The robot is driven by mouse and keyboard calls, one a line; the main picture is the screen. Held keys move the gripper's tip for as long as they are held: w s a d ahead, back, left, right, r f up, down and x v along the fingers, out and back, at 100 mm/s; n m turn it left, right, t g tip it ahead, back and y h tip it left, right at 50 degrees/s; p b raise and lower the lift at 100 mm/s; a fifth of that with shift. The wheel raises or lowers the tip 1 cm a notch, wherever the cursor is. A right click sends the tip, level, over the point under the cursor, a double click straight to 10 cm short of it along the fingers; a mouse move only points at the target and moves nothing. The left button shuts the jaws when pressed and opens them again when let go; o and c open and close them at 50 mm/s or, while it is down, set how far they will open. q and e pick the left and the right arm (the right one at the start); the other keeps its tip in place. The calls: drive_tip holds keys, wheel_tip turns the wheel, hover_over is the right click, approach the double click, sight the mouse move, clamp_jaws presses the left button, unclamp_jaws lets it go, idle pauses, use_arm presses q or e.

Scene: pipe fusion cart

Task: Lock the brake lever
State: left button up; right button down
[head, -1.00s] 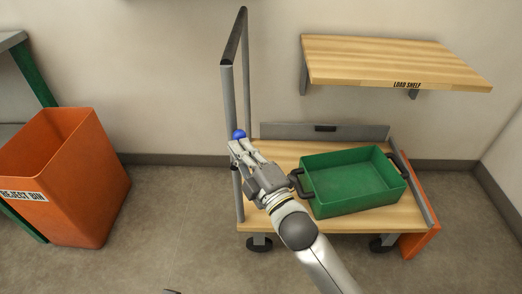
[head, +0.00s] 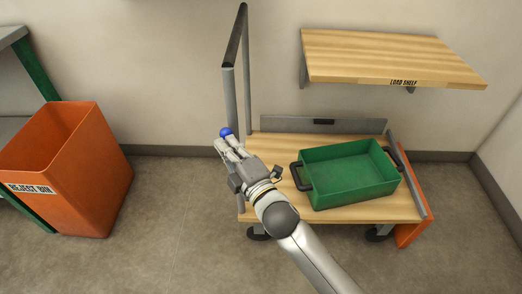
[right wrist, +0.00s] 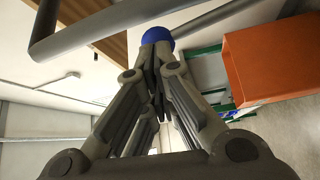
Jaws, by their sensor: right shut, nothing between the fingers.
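The brake lever's blue ball knob (head: 225,132) shows at the left side of the cart (head: 330,217), just left of the upright handle post. The rest of the lever is hidden behind my gripper and the post. My right gripper (head: 222,144) is shut and empty, with its fingertips right at the knob, on its near side. In the right wrist view the blue knob (right wrist: 158,35) shows just beyond the closed fingertips (right wrist: 157,52). They look in contact, but I cannot be sure. My left gripper is not in view.
A green tray (head: 350,195) with dark handles sits on the cart's wooden deck, right of my arm. The grey push handle (head: 230,95) rises behind my gripper. A load shelf (head: 390,58) hangs above. An orange reject bin (head: 95,185) stands left, with clear floor between.

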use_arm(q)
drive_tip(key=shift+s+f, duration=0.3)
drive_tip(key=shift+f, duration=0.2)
use_arm(e)
drive_tip(key=shift+a+f, duration=0.15)
drive_tip(key=shift+a, duration=1.05)
drive_tip(key=v, duration=1.2)
drive_tip(key=shift+f, duration=0.15)
